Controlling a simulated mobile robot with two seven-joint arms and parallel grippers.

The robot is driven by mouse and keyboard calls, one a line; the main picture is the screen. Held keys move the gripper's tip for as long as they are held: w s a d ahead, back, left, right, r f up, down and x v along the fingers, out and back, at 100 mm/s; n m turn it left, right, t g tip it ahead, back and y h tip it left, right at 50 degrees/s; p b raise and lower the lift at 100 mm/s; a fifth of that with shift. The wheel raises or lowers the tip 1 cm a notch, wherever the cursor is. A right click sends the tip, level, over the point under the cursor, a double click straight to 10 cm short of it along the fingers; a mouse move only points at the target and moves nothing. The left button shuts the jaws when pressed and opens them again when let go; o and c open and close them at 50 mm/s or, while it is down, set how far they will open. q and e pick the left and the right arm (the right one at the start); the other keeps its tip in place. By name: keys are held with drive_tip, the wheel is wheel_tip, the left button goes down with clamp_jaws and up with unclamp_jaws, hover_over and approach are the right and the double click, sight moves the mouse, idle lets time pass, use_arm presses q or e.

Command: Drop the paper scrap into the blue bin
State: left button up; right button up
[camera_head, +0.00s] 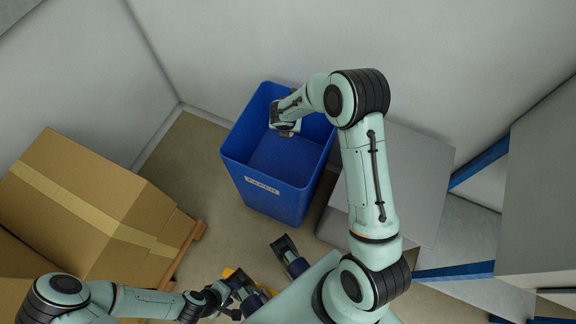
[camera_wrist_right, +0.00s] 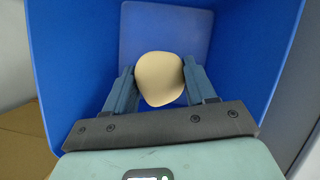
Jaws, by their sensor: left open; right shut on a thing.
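The blue bin (camera_head: 262,197) stands on the floor at the centre of the head view, open at the top, with a white label on its front. My right gripper (camera_wrist_right: 160,88) is inside the bin's opening and shut on the paper scrap (camera_wrist_right: 160,78), a rounded cream piece between its two fingers. The bin's blue walls (camera_wrist_right: 70,60) surround it in the right wrist view. In the head view my right arm largely hides the fingers and scrap. My left gripper (camera_head: 240,288) is at the bottom, open, apart from the bin.
Large cardboard boxes (camera_head: 75,195) on a wooden pallet (camera_head: 190,240) fill the left. A grey box (camera_head: 415,160) stands right of the bin. White walls close off the back. Brown floor (camera_head: 185,160) shows between boxes and bin.

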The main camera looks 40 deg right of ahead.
drive_tip(key=o, duration=1.1)
drive_tip(key=p+v, duration=0.3)
drive_tip(key=v, duration=1)
drive_tip(key=shift+a+r, duration=0.1)
